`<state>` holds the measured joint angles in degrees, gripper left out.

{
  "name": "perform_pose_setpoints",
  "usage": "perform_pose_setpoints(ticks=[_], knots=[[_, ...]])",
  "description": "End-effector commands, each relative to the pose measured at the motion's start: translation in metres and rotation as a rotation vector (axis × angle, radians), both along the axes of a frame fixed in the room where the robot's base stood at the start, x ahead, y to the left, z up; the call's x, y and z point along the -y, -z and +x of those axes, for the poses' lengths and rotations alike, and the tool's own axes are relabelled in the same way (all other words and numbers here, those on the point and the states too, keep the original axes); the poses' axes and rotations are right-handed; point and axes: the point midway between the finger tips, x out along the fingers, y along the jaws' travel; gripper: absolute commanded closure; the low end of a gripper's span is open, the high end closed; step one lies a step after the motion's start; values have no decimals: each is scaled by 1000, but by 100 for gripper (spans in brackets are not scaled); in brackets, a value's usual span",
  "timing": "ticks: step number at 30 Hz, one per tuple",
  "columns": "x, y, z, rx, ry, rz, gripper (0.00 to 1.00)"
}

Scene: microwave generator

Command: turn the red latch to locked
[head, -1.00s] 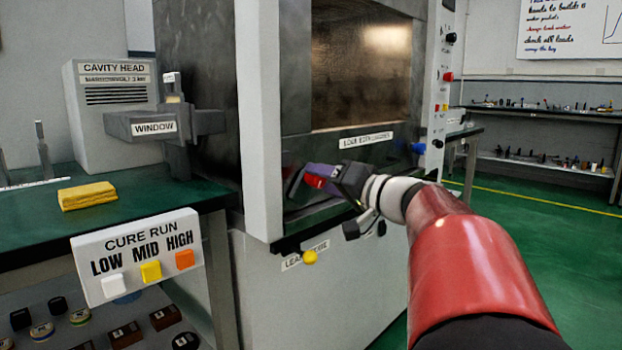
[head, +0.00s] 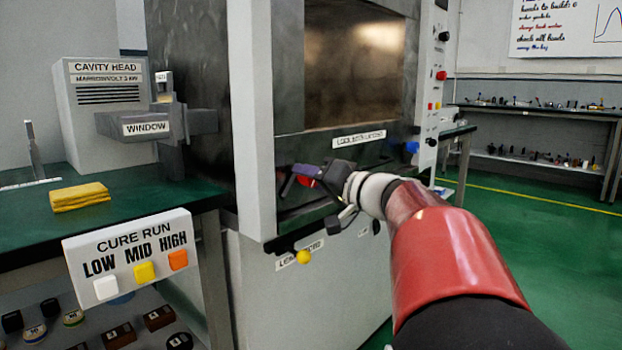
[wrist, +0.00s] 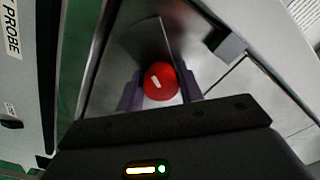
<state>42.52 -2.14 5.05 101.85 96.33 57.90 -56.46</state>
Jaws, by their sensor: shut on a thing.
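The red latch (head: 307,181) is on the front panel of the large grey machine, below its window. In the wrist view it is a round red knob (wrist: 160,90) with a short white mark, set slightly tilted. My gripper (head: 300,176) reaches it from the right. In the wrist view my gripper (wrist: 160,92) has one purple finger on each side of the knob, shut on it. A dark flat piece extends up beyond the knob. In the head view the fingers and wrist hide part of the latch. I cannot read a locked mark.
A yellow knob (head: 303,257) sits below on the machine front, and a blue knob (head: 411,147) sits to the right. The cure run button panel (head: 133,258) and a green bench with a yellow sponge (head: 79,196) stand at left. Green floor at right is open.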

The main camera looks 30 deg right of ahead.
Motion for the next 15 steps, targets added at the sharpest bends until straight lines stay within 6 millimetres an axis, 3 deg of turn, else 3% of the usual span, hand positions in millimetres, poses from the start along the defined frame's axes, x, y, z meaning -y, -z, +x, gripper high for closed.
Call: perform_pose_setpoints(ticks=[8,15], knots=[[-1,0,0,-13,-3,43,86],[-2,1,0,-63,-5,179,86]])
